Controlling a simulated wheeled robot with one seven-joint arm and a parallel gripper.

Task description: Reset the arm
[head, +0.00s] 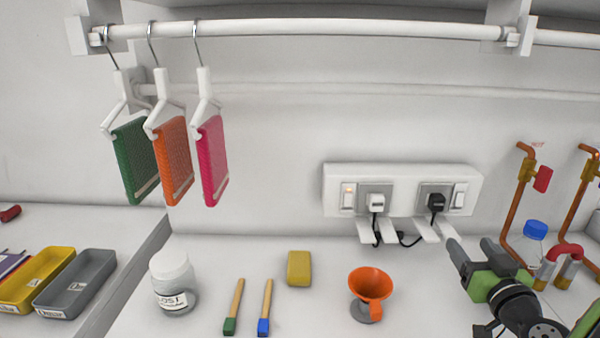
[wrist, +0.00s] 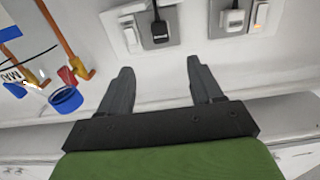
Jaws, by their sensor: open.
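My gripper (head: 468,256) is at the right of the head view, above the worktop and in front of the wall socket panel. Its two grey fingers are spread apart with nothing between them. In the wrist view the open gripper (wrist: 158,85) points toward the wall, below the socket panel (wrist: 145,28). The arm comes in from the lower right corner of the head view.
Copper pipes (head: 517,200) and a blue-capped bottle (head: 534,232) are close right of my gripper. Cloths (head: 172,160) hang from a rail (head: 310,28).

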